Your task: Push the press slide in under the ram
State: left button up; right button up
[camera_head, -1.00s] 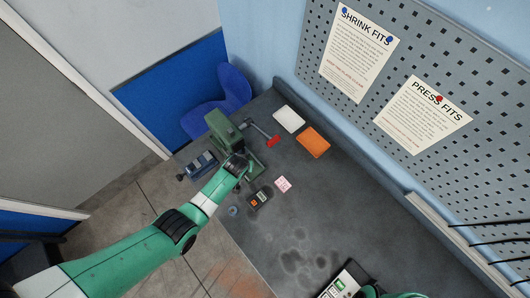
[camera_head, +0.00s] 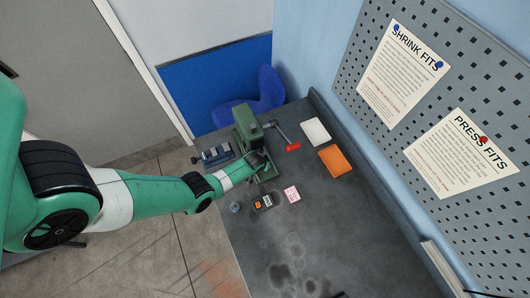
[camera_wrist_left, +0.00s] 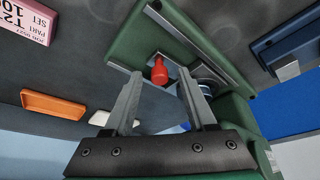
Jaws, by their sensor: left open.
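The green press (camera_head: 247,128) stands at the bench's far left corner, its lever with a red grip (camera_head: 292,146) reaching right. My left gripper (camera_head: 259,161) is low at the front of the press, above its base. In the left wrist view its fingers (camera_wrist_left: 160,76) are apart, with the green press base (camera_wrist_left: 135,45) and a grey rail (camera_wrist_left: 200,46) just beyond. A red piece (camera_wrist_left: 159,72) shows between the fingertips; I cannot tell whether it is the lever grip. I cannot make out the slide clearly or whether a finger touches it. My right gripper is out of view.
A blue-grey tool (camera_head: 217,155) lies left of the press. A dark meter (camera_head: 263,202), a pink card (camera_head: 291,194) and a small grey piece (camera_head: 235,207) lie in front. White (camera_head: 316,131) and orange (camera_head: 335,161) trays are to the right. The near bench is clear.

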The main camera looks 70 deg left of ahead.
pick_arm(q)
jog(key=shift+c, duration=0.4)
grip_shut()
dwell(0.9)
